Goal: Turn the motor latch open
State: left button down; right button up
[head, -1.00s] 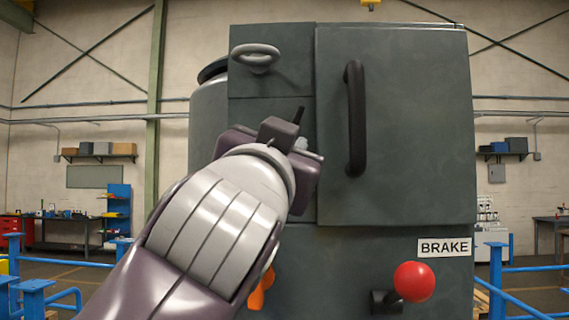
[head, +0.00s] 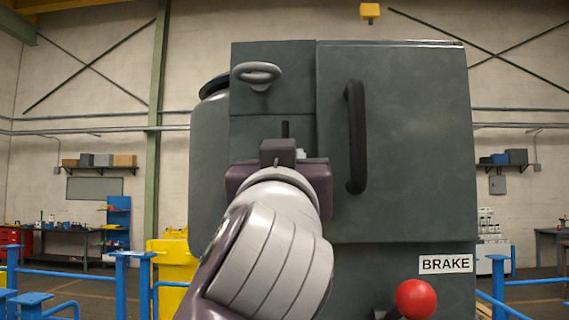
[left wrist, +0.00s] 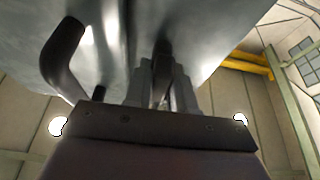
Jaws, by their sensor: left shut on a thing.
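My left gripper (left wrist: 160,95) is in front of the grey-green cabinet (head: 400,210), left of its big door handle. In the left wrist view its fingers are close together around a dark bar (left wrist: 162,60), which I take to be the motor latch. In the head view a short dark bar (head: 285,129) stands upright just above my gripper. The rest of it is hidden behind my gripper and wrist. My right gripper is not in view.
A long black door handle (head: 355,135) stands to the right of my gripper. A grey ring handle (head: 257,74) is above it. A red brake knob (head: 415,299) sits lower right under a BRAKE label (head: 445,264). Blue railings (head: 122,290) stand on the left.

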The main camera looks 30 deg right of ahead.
pick_arm(q)
jog(key=shift+f, duration=0.1)
jog(key=c, duration=1)
grip_release()
jog(key=shift+w, duration=0.1)
jog(key=shift+c, duration=0.2)
jog(key=b+v, duration=0.9)
jog(key=v, duration=0.3)
jog(key=shift+s, duration=0.3)
jog(key=shift+a, duration=0.1)
